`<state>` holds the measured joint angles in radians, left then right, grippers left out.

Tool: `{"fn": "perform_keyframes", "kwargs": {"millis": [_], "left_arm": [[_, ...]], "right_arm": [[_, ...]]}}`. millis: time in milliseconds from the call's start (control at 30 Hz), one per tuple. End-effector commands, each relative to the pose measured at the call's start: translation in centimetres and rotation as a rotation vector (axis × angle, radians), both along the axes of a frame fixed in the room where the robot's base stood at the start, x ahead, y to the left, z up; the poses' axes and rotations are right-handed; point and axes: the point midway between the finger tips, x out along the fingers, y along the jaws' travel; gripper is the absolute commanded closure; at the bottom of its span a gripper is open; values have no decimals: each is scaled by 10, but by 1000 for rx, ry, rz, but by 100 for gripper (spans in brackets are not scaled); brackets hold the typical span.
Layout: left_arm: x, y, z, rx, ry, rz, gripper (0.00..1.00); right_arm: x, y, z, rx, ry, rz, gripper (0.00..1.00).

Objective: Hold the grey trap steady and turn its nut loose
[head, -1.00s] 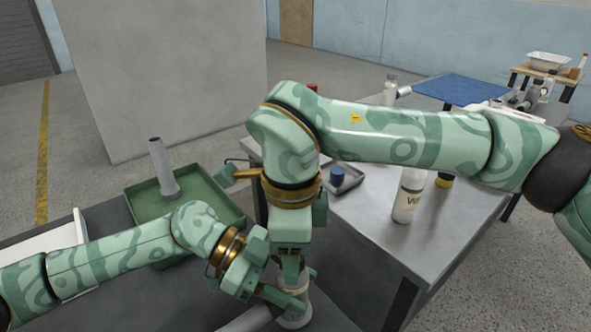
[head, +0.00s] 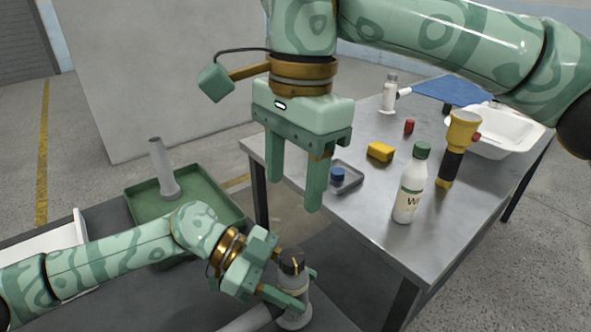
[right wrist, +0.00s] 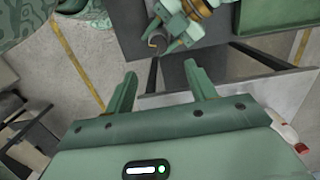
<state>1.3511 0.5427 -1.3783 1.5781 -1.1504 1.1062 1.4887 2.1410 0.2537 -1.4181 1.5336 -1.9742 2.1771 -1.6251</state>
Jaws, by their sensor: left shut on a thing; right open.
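The grey trap (head: 292,318) stands upright at the bottom middle of the head view, with a grey pipe (head: 250,320) running off to its lower left. A dark nut (head: 291,262) with a yellow mark sits on its top. My left gripper (head: 297,290) is shut on the trap's body below the nut and partly hides it. My right gripper (head: 296,194) is open and empty, pointing down above the nut and apart from it. In the right wrist view, the nut (right wrist: 158,42) shows beyond the open fingers (right wrist: 161,72), beside my left gripper.
A green tray (head: 222,205) with an upright grey pipe (head: 163,170) is at the left. A metal table (head: 375,215) at the right holds a white bottle (head: 409,190), a yellow-and-black torch (head: 455,150), a yellow block (head: 380,151) and a small tray with a blue cap (head: 338,174).

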Motion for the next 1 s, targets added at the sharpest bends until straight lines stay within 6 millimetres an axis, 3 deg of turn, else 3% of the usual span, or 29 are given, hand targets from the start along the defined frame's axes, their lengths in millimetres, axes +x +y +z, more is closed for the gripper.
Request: {"fn": "perform_keyframes", "kwargs": {"millis": [467,600,833,1000], "left_arm": [[0,0,0,0,0,0,81],[0,0,0,0,0,0,81],[0,0,0,0,0,0,81],[0,0,0,0,0,0,81]], "right_arm": [[3,-2,-1,38,19,76,44],[2,-1,-8,93,69,86,44],[-3,-3,-45,470,342,105,44],[4,-30,-75,839,528,14,44]]}}
